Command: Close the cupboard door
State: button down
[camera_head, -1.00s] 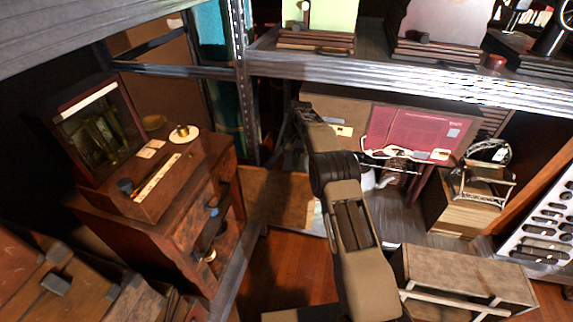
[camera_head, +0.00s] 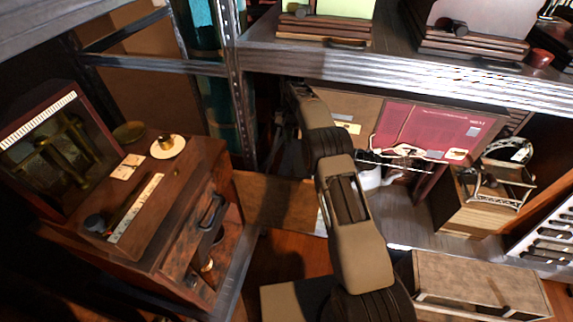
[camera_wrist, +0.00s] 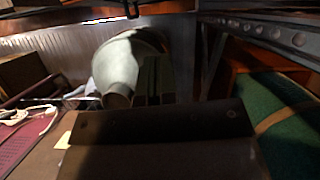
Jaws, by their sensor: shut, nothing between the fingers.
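A dark wooden cupboard (camera_head: 170,258) stands at the left in the head view, with a black handle (camera_head: 211,211) on its front and a dark opening below. A brown wooden panel (camera_head: 275,203) stands out to the right of the cupboard; it looks like the open door, but its hinge side is not clear. My gripper (camera_wrist: 154,80) shows in the wrist view as dark fingers held together, with nothing in them. In the head view its tip is lost in shadow beyond my arm, behind and above the panel. I see no contact with the panel.
A metal shelf edge (camera_head: 400,72) runs above my arm, with a perforated post (camera_head: 236,90) left of it. A red board (camera_head: 430,130) and a white vessel (camera_head: 372,178) sit on the right; the vessel also shows in the wrist view (camera_wrist: 125,65). A wooden crate (camera_head: 480,280) is at lower right.

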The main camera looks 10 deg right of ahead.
jog(key=s+a+f, duration=0.1)
jog(key=s+f, duration=0.6)
jog(key=f, duration=0.1)
jog(key=shift+a+f+b, duration=0.35)
jog(key=shift+s, duration=0.1)
dwell(0.3)
